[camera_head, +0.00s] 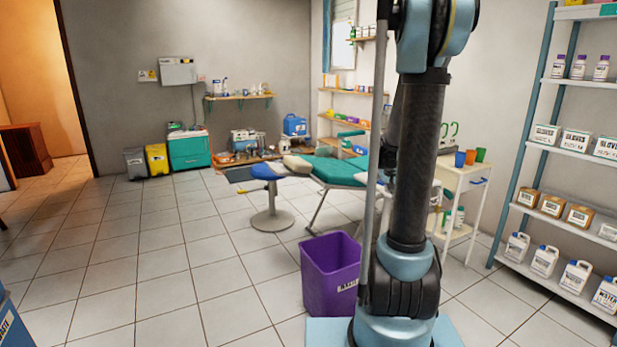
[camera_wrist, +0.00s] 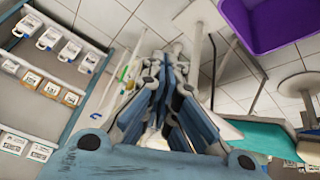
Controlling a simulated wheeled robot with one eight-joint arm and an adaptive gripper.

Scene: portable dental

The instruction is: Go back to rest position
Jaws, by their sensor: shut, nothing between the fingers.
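My gripper (camera_wrist: 168,95) shows in the wrist view with its blue-grey fingers closed together and nothing between them. In the head view my arm stands upright right of the middle; its upper end leaves the top of the picture and the gripper is not seen there. A purple bin (camera_head: 330,270) stands on the floor just left of my arm's base. The bin also shows at the top right of the wrist view (camera_wrist: 262,22).
A shelf rack (camera_head: 567,154) with bottles and boxes stands at right. A white trolley (camera_head: 462,172) with cups is behind my arm. A green dental chair (camera_head: 335,172) and blue stool (camera_head: 268,172) stand beyond the bin. The tiled floor (camera_head: 150,260) at left is clear.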

